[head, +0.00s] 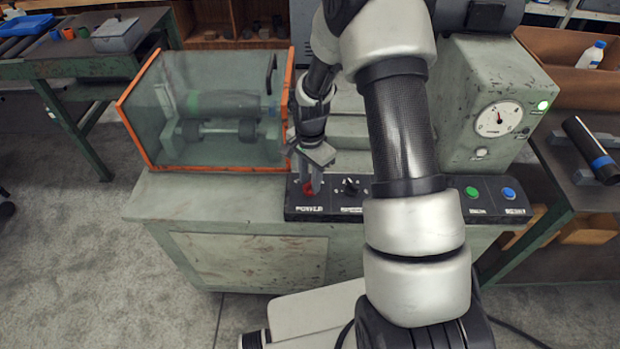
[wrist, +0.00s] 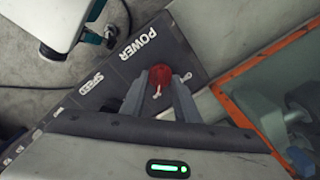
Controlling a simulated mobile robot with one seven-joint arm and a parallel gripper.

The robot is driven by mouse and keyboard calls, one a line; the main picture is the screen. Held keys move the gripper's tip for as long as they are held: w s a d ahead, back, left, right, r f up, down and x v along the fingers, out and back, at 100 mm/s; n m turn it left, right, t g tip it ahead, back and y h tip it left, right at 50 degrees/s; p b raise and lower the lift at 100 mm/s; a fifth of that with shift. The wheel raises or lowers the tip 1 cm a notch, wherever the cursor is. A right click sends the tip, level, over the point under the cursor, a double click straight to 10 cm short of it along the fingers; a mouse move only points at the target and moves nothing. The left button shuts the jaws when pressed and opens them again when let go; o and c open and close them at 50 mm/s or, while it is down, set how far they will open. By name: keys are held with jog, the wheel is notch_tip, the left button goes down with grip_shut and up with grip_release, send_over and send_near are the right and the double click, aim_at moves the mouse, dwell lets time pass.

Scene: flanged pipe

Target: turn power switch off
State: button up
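The power switch is a red round knob (head: 308,189) at the left end of the dark control panel (head: 335,212), above the label POWER. In the wrist view the red knob (wrist: 160,77) shows between the tips of my two fingers. My gripper (head: 312,186) points down at the knob from above. In the wrist view my gripper (wrist: 161,85) has its fingers spread, one on each side of the knob. Whether they touch it is hard to see. The fingers hide part of the knob, and its set position is unclear.
A black speed knob (head: 350,186) sits just right of the power switch. Green (head: 471,192) and blue (head: 509,194) buttons are at the panel's right. An orange-framed clear guard (head: 210,110) stands close on the left. A gauge (head: 498,119) with a lit green lamp (head: 543,106) is at right.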

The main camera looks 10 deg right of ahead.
grip_shut()
jog(key=shift+n, duration=0.4)
jog(key=n+b, duration=0.1)
jog(key=n, duration=0.2)
jog(key=n+b, duration=0.1)
jog(key=n, duration=0.2)
jog(key=shift+n, duration=0.3)
jog(key=n+b, duration=0.1)
jog(key=n, duration=0.9)
jog(key=shift+n, duration=0.4)
